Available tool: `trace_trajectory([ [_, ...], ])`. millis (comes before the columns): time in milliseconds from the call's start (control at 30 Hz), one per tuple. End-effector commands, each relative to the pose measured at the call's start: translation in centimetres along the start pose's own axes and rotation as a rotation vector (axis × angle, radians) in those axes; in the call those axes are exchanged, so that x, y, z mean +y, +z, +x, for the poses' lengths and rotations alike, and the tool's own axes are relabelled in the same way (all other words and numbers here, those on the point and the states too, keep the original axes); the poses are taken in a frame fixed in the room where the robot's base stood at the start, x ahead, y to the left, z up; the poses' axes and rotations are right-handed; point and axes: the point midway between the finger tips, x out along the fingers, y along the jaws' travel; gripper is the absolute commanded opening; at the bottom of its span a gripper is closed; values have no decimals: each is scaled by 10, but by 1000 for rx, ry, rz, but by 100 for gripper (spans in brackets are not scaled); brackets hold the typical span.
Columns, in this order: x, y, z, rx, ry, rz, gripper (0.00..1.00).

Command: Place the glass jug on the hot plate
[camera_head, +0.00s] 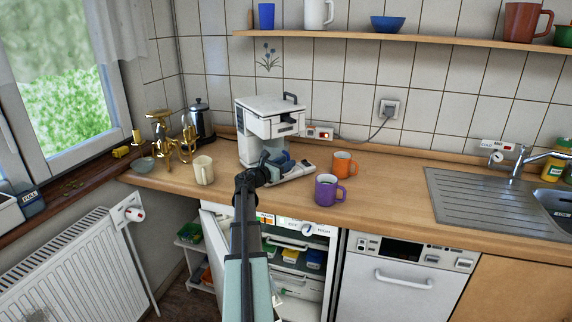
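The white coffee machine (268,118) stands on the counter against the tiled wall, with its base (297,173) reaching forward and right. My gripper (281,160) is in front of the machine, low between its upper housing and its base. My arm comes up from the bottom of the picture and covers part of this spot. A dark bluish shape is at the gripper, and I cannot tell whether it is the gripper alone or includes the glass jug. The hot plate is mostly hidden behind the gripper. I cannot make out the fingers.
A cream mug (204,170) stands left of the machine; an orange mug (342,165) and purple mug (326,190) stand right. The open fridge (300,262) is below. Counter right of the mugs is clear.

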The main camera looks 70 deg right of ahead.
Motion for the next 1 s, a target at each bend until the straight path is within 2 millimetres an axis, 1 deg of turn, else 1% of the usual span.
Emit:
trace_trajectory([
  [33, -1, 0, -9, 0, 2, 0, 40],
  [167, -2, 0, -32, 0, 2, 0, 40],
  [300, -2, 0, -59, 0, 2, 0, 40],
  [500, -1, 0, -91, 0, 2, 0, 40],
  [700, -1, 0, -110, 0, 1, 0, 40],
  [833, 0, 0, -114, 0, 1, 0, 40],
  [1000, 0, 0, -115, 0, 0, 0, 40],
])
